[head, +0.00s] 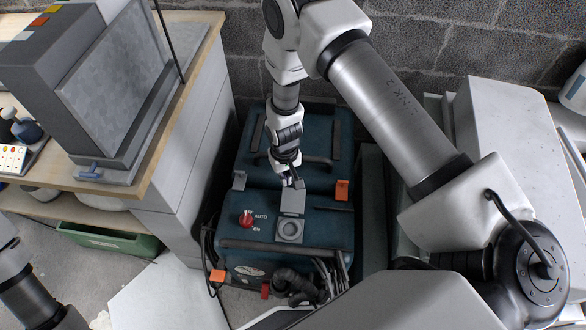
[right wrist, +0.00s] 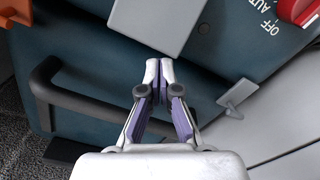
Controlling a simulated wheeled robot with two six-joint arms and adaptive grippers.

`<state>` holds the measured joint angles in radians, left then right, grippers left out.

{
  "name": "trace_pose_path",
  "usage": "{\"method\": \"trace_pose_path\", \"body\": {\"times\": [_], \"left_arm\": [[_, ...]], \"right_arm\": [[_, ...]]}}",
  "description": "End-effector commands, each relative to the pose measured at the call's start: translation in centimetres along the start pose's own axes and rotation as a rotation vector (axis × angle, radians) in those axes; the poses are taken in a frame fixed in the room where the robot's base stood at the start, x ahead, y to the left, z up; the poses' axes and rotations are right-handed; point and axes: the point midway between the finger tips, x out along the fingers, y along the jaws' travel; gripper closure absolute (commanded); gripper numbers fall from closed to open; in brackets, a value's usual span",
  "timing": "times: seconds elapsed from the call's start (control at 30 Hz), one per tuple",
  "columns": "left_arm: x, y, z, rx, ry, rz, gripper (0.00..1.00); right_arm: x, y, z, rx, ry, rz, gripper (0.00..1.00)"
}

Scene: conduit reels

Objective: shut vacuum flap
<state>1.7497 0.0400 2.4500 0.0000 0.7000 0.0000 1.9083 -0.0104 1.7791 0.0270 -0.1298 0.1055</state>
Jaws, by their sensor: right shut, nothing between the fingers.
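My right gripper (head: 293,182) is shut and empty, just behind the flap. In the right wrist view its fingertips (right wrist: 154,68) are together close to the edge of the grey flap (right wrist: 155,22); I cannot tell whether they touch. My left arm shows at the lower left, but its gripper is out of view.
A workbench (head: 188,75) with a grey machine (head: 90,75) stands at the left. Hoses (head: 300,280) bunch at the vacuum's front. A block wall closes the back, and pale panels stand at the right.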

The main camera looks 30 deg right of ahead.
Motion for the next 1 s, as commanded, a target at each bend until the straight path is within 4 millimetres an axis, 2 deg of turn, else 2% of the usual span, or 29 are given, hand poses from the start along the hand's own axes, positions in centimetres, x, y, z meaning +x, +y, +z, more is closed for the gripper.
{"method": "trace_pose_path", "body": {"times": [0.03, 0.1, 0.8, 1.0], "left_arm": [[-0.8, 0.0, 0.0, 0.0, 0.0, 0.0, 0.37], [-1.4, 0.0, 0.0, 0.0, 0.0, 0.0, 0.37], [-6.4, 0.1, 0.0, 0.0, 0.0, 0.0, 0.37], [-6.4, 0.1, 0.0, 0.0, 0.0, 0.0, 0.37]], "right_arm": [[-1.0, 0.1, -0.1, 0.001, 0.001, 0.0, 1.0], [-1.7, 0.1, -0.3, 0.001, 0.002, -0.001, 1.0], [-8.1, 0.8, -1.5, 0.0, 0.001, 0.0, 1.0], [-8.2, 0.9, -1.6, 0.0, 0.0, 0.0, 1.0]]}}
